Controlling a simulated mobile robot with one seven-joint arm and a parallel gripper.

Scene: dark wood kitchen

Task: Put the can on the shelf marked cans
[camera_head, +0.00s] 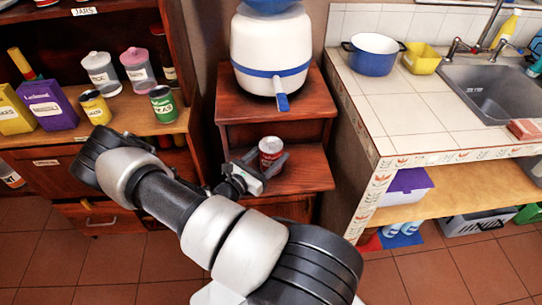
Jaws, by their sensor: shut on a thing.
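A red and silver can (270,148) stands upright between the fingers of my gripper (268,168), which is shut on it. The can is at the lower step of the reddish wood stand (305,178). I cannot tell whether its base touches that step. On the wooden shelf unit at the left, a green tin (163,104) and a yellow tin (95,107) stand on the middle shelf (128,112). The labels on the lower edges are too small to read, so I cannot tell which shelf is marked cans.
A purple box (47,105), a yellow box (14,113) and two lidded jars (101,73) share that shelf unit; the label above reads JARS. A white and blue dispenser (271,52) stands above the can. A tiled counter (400,110) is at the right.

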